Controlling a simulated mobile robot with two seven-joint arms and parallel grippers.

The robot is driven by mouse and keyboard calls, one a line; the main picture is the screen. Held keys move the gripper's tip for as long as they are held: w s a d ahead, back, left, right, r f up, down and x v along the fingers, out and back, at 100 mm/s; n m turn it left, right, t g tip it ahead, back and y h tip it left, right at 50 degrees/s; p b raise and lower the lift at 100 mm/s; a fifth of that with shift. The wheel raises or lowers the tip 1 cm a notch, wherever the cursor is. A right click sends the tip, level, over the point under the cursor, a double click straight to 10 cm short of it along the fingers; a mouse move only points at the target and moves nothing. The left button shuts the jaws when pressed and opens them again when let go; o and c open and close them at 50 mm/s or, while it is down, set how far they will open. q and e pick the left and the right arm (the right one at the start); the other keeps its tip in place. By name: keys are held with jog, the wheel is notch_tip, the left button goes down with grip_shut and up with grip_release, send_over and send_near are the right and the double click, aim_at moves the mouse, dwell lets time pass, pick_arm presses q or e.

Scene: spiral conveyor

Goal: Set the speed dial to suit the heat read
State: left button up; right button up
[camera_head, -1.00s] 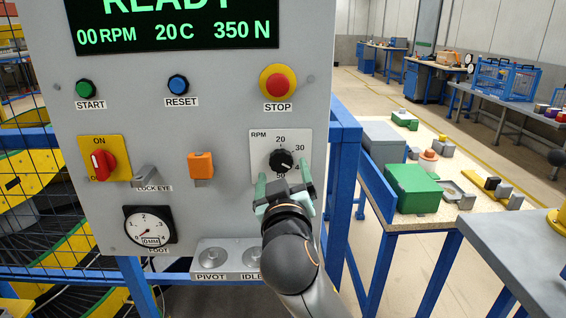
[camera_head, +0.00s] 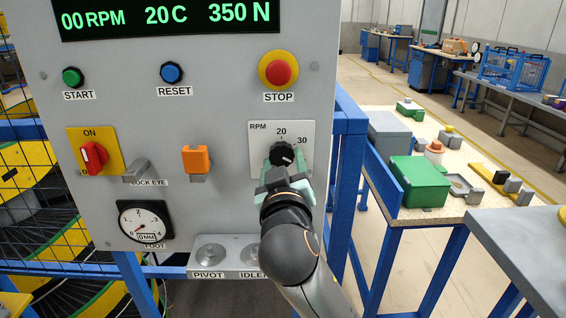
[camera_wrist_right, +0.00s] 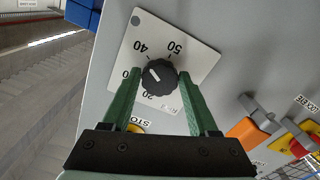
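The speed dial (camera_head: 282,154) is a black round knob on a white RPM plate on the grey panel. In the right wrist view the dial (camera_wrist_right: 158,78) has a white mark pointing up-left, seemingly between 30 and 40. The display (camera_head: 165,16) reads 00 RPM, 20 C and 350 N in green. My right gripper (camera_head: 284,162) has its green fingers on either side of the knob. In the wrist view the right gripper (camera_wrist_right: 159,76) is open, with narrow gaps beside the knob. The 30 is partly hidden by a finger. My left gripper is out of view.
The panel carries a green start button (camera_head: 73,77), blue reset button (camera_head: 171,72), red stop button (camera_head: 279,71), red rotary switch (camera_head: 94,156), orange block (camera_head: 196,159) and gauge (camera_head: 145,222). A blue post (camera_head: 350,170) stands close right of the dial.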

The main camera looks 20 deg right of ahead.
jog(key=c, duration=0.9)
jog(key=shift+r+n+p, duration=0.15)
jog(key=shift+n+p, duration=0.45)
jog(key=shift+p, duration=0.3)
jog(key=n+p, duration=0.2)
jog(key=p, duration=0.1)
jog(key=shift+r, duration=0.2)
jog(key=n+p, duration=0.3)
jog(key=p, duration=0.2)
jog(key=shift+d+n, duration=0.1)
jog(key=shift+n, duration=0.3)
jog(key=shift+n+p, duration=0.4)
jog(key=shift+p, duration=0.1)
jog(key=n+p, duration=0.3)
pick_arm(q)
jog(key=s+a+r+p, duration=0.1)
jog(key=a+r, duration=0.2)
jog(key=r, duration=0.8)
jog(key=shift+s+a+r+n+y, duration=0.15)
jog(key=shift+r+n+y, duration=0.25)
pick_arm(e)
jog(key=shift+f+n, duration=0.1)
jog(key=shift+n, duration=0.5)
